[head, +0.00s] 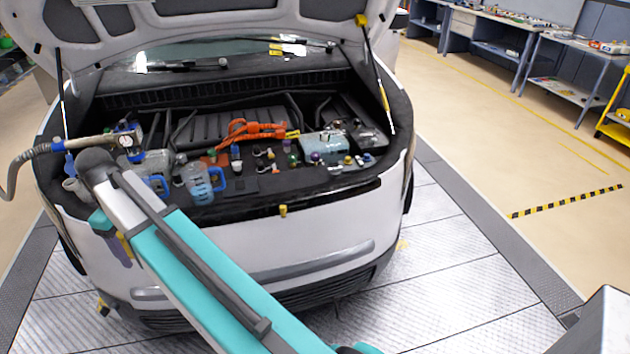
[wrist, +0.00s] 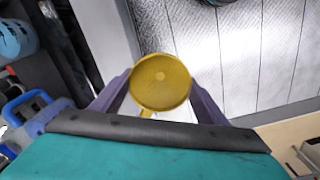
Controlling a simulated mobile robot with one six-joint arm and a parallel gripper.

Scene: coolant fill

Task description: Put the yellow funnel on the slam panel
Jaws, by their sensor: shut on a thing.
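The yellow funnel (wrist: 160,82) is between the two purple fingers of my gripper (wrist: 158,92) in the wrist view, its round mouth facing the camera. My gripper is shut on it. The slam panel (head: 320,182) is the dark ledge along the front of the open engine bay. In the wrist view, the funnel appears over the car's outer edge and floor, to the right of the dark ledge (wrist: 62,45).
Blue-handled jugs (head: 203,184) stand at the front left of the bay. Orange cables (head: 250,130) and several coloured caps lie behind the ledge. A yellow latch (head: 283,210) sits at the front middle edge. A prop rod (head: 376,75) stands at the right.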

